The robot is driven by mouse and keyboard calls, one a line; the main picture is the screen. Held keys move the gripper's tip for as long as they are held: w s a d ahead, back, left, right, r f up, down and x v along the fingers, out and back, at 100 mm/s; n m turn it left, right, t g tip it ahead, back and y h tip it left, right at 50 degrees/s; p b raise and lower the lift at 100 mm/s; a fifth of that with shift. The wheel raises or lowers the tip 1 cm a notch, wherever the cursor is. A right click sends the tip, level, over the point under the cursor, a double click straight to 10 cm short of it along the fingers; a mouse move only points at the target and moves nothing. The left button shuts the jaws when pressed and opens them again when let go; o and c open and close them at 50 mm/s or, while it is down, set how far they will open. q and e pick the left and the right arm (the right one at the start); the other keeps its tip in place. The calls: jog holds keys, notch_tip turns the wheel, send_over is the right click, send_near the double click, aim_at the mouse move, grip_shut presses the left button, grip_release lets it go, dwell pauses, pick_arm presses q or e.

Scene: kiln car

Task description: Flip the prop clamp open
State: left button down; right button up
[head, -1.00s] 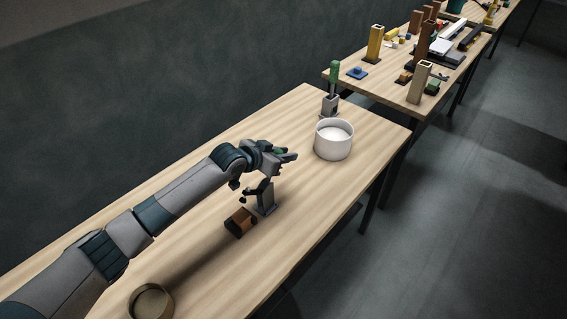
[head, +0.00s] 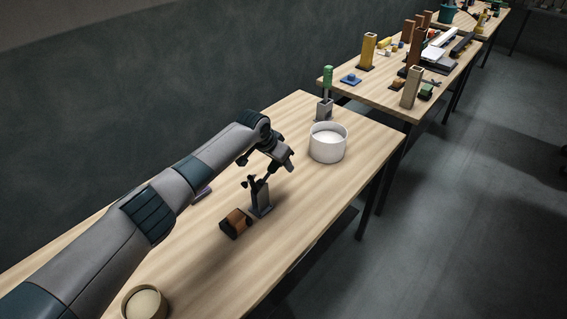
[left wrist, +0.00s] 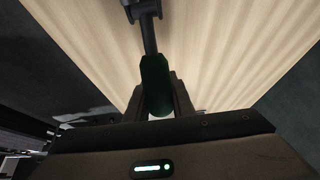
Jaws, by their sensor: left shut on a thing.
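The prop clamp (head: 261,200) stands on the near table, a grey upright bracket with a dark lever and a short dark arm that sticks out to the left at its top. My left gripper (head: 268,170) is just above the clamp, tilted down towards it. In the left wrist view its fingers (left wrist: 157,98) are shut on the clamp's dark green handle (left wrist: 155,82), and the dark lever (left wrist: 148,38) runs from it to the clamp body. In the head view the gripper hides the handle. My right gripper is in neither view.
A brown and black block (head: 236,223) lies beside the clamp. A white round pot (head: 328,144) and another green-handled fixture (head: 325,98) stand farther back. A round tan container (head: 145,303) is at the near end. A grey piece (head: 202,195) lies beside my arm.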

pick_arm(q)
jog(key=shift+f, duration=0.15)
jog(key=c, duration=1.5)
grip_release()
jog(key=shift+r, duration=0.2)
jog(key=b+v, duration=0.3)
jog(key=v, duration=1.4)
jog(key=shift+b, duration=0.3)
